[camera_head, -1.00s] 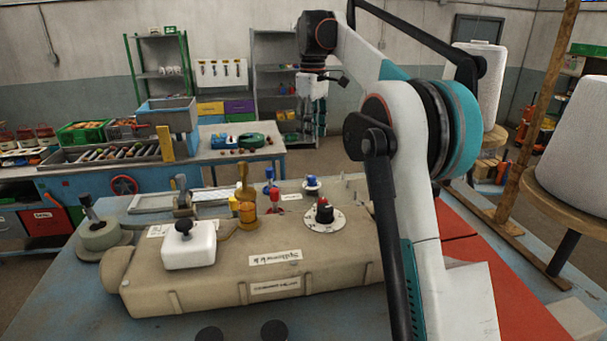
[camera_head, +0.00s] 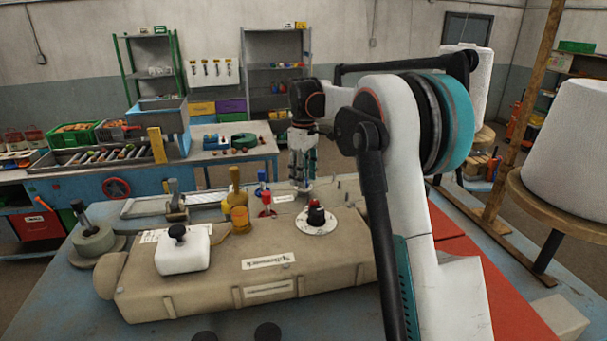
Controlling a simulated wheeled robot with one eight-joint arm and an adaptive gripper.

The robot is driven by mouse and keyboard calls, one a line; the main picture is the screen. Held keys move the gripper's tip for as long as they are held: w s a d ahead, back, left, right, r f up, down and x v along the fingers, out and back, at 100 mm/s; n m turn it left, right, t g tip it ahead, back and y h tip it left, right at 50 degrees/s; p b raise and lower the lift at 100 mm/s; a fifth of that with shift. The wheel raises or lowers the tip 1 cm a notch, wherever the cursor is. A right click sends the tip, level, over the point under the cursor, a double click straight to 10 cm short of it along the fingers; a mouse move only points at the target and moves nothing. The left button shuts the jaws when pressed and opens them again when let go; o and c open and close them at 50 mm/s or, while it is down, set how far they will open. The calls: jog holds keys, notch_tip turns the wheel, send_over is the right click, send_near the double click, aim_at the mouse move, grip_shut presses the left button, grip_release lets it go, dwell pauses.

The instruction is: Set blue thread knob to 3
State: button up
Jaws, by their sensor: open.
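The sewing machine (camera_head: 335,262) is a beige body lying on the blue table. Toward its far side, my gripper (camera_head: 302,186) points down, with its fingers apart. The gripper covers the spot where a blue knob on a white round dial showed a second ago. That knob is now hidden, and I cannot tell whether the fingers are around it or touch it. A small blue-topped part (camera_head: 261,176) stands just left of the gripper, behind a red knob (camera_head: 266,197). No dial numbers are readable.
A red-and-black knob (camera_head: 316,214) on a white dial stands nearer on the machine. An amber bottle-like part (camera_head: 236,190) and a white block with a black knob (camera_head: 182,252) stand to the left. White thread cones (camera_head: 570,140) stand at right.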

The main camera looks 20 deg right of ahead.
jog(key=shift+f, duration=0.2)
jog(key=shift+c, duration=0.3)
grip_shut()
jog(key=shift+m, duration=0.3)
